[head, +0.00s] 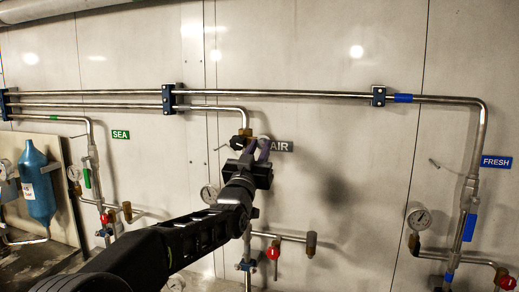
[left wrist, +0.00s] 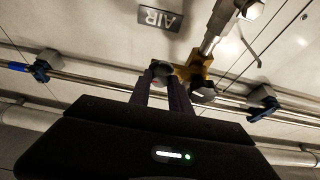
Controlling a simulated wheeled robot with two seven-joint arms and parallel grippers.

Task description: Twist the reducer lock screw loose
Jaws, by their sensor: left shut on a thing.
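The brass reducer (head: 241,140) sits on the AIR pipe where it bends down, left of the AIR label. It also shows in the left wrist view (left wrist: 197,68), upside down. My left gripper (head: 263,148) is at the reducer's right side, its dark fingers reaching up to it. In the left wrist view the fingertips (left wrist: 162,76) close around a small dark round piece (left wrist: 160,68) beside the brass body. This looks to be the lock screw, mostly hidden by the fingers. My right gripper is in neither view.
The AIR label (head: 281,146) is close to the right of my gripper. A pressure gauge (head: 209,193) and a red-handled valve (head: 273,253) are lower down. The SEA line with a blue bottle (head: 38,185) is left; the FRESH line (head: 470,190) is right.

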